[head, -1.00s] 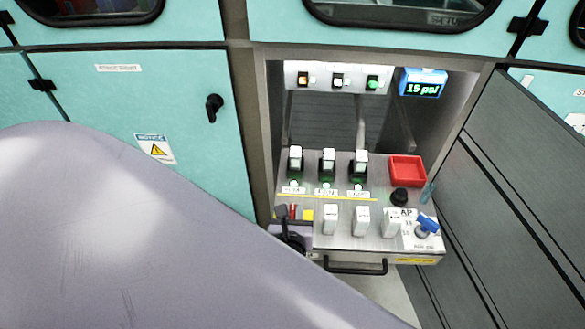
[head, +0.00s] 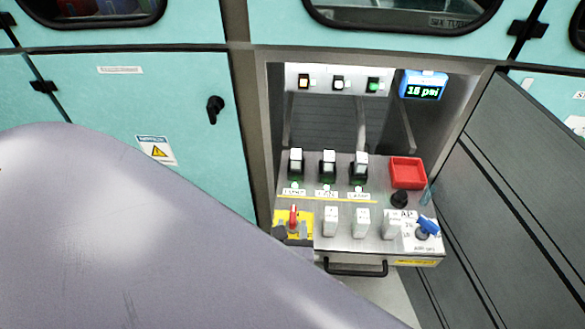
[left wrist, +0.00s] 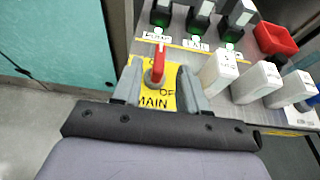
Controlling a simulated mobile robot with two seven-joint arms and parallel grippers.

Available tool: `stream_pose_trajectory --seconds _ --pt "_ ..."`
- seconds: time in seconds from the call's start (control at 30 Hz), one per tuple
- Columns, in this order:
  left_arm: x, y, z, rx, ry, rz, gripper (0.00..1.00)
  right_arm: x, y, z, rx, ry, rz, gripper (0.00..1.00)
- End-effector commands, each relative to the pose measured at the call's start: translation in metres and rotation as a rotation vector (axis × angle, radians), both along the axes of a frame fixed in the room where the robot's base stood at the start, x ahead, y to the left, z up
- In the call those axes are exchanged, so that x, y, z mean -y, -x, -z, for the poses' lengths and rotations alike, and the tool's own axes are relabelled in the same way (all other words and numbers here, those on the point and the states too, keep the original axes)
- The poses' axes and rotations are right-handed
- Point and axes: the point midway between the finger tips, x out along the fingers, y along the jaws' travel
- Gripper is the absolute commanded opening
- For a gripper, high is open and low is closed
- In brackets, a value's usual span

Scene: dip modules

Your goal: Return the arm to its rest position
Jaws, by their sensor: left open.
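My left gripper (head: 292,232) is open at the left front corner of the metal control panel (head: 335,240). In the left wrist view, its two grey fingers (left wrist: 158,88) stand on either side of a red rotary handle (left wrist: 158,62) on a yellow plate marked MAIN. The handle points up in that view, with gaps to both fingers. In the head view the red handle (head: 293,217) shows just beyond the fingertips. My large grey-purple arm link fills the lower left and hides part of the cabinet and the gripper body. My right gripper is not in view.
Black switches with white levers (head: 328,163), white blocks (head: 361,222), a red tray (head: 407,172), a black knob (head: 399,199) and a blue valve handle (head: 427,227) crowd the panel. A black pull bar (head: 355,268) sticks out below. A grey wall (head: 500,180) stands right.

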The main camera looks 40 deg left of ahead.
Motion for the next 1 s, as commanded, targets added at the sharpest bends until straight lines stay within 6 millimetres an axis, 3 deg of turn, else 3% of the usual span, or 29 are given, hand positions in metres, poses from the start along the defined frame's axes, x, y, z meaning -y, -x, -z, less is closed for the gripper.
stream_pose_trajectory --seconds 0.17,0.73,0.87,1.0 --pt "0.006 0.009 -0.004 -0.001 0.001 0.0 0.43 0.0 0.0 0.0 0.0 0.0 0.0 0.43" --pt "0.006 0.01 -0.002 -0.001 0.026 -0.005 0.43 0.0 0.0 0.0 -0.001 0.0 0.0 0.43" --pt "0.012 0.017 0.015 -0.008 0.223 -0.05 0.43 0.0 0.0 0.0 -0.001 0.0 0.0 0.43" --pt "0.027 0.035 0.044 -0.004 0.662 -0.198 0.43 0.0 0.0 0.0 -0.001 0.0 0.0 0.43"
